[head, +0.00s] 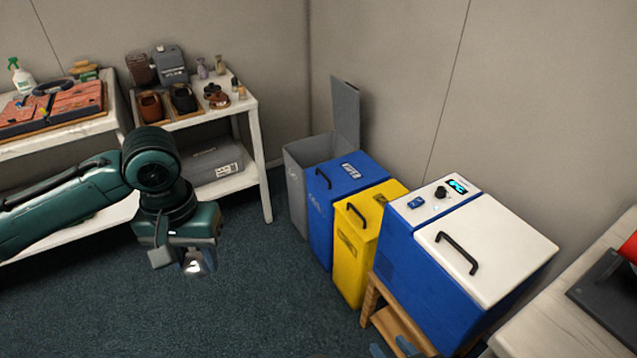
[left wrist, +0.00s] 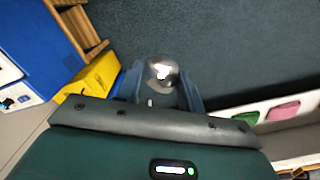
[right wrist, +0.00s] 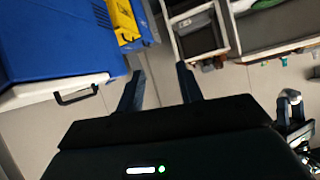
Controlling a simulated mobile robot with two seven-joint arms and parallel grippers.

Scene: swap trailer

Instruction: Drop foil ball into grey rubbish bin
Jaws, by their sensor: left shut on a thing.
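The foil ball (head: 196,266) is small, shiny and silver. It is held between the fingers of my left gripper (head: 194,262), above the floor and to the left of the bins. It also shows between the fingertips in the left wrist view (left wrist: 162,73). The grey rubbish bin (head: 297,200) stands in the corner by the wall. Its grey lid (head: 346,115) is raised upright and its top is open; the bottom inside is hidden. My right gripper (right wrist: 158,82) is open and empty in the right wrist view.
A blue bin (head: 322,215) and a yellow bin (head: 350,262), both closed, stand beside the grey one. A blue-and-white box (head: 425,270) rests on a wooden stand (head: 372,312). A white shelf table (head: 262,170) stands left of the bins. The floor between is clear.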

